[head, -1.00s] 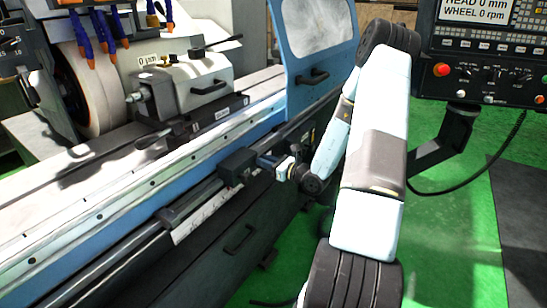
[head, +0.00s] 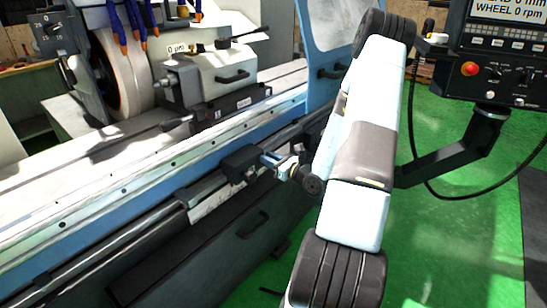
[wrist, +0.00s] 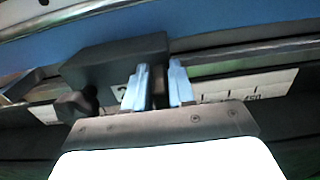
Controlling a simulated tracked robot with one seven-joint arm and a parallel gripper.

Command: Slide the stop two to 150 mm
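Stop two (head: 238,163) is a black block on the rail along the front of the grinder's blue table. In the wrist view it is the dark block (wrist: 115,62) at left centre, with a dark knob (wrist: 75,105) at its lower left. My gripper (head: 270,159) is at the stop's right end. Its two pale blue fingers (wrist: 160,85) stand a little apart, with a dark part of the stop between them, and look closed on it. The fingers hide part of the stop's front and a printed figure beside it.
Green floor (head: 450,240) is free at lower right.

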